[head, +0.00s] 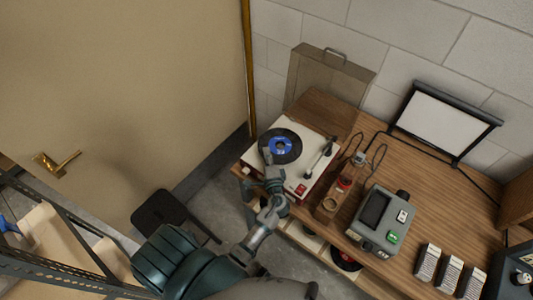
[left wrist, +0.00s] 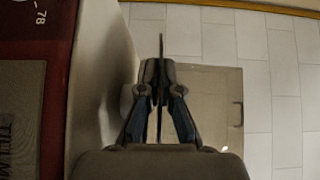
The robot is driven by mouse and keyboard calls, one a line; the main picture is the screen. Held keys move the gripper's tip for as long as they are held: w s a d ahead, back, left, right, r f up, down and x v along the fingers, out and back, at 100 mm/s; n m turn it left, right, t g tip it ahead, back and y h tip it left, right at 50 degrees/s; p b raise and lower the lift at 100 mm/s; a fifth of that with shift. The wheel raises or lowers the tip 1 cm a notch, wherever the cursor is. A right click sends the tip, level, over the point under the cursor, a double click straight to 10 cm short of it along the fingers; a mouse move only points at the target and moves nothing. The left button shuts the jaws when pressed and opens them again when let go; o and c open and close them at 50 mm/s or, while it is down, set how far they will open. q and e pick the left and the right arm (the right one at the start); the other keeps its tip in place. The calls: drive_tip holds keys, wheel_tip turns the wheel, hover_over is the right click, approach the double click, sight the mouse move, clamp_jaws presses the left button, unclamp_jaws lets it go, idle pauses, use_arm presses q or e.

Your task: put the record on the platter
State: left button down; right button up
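The record (head: 268,146), black with a blue label, is over the white deck of the turntable (head: 312,153). My left gripper (head: 268,163) is at the record's near edge. In the left wrist view, its fingers (left wrist: 160,85) are closed on the record (left wrist: 160,48), a thin dark line seen edge-on. A gap shows there between the record and the pale deck (left wrist: 100,90). The platter is hidden under the record. The tonearm (head: 322,157) lies at the deck's right side, clear of the record. My right gripper is not in view.
A clear lid with a handle (head: 328,75) stands behind the turntable. On the wooden bench (head: 400,150), right of it, are a small wooden stand (head: 333,200), a grey device (head: 382,218) and several pale boxes (head: 427,263). A metal shelf (head: 60,270) is at lower left.

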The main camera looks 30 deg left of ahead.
use_arm(q)
drive_tip(key=shift+d, duration=0.1)
drive_tip(key=shift+a, duration=0.25)
drive_tip(key=c, duration=1.7)
unclamp_jaws()
drive_tip(key=o, duration=0.5)
drive_tip(key=shift+s, duration=0.1)
drive_tip(key=shift+c, duration=0.2)
drive_tip(key=shift+s+d+f, duration=0.2)
drive_tip(key=shift+s+d, duration=0.05)
drive_tip(key=shift+d, duration=0.35)
drive_tip(key=v, duration=1.1)
drive_tip(key=shift+r, duration=0.4)
drive_tip(key=shift+s, duration=0.1)
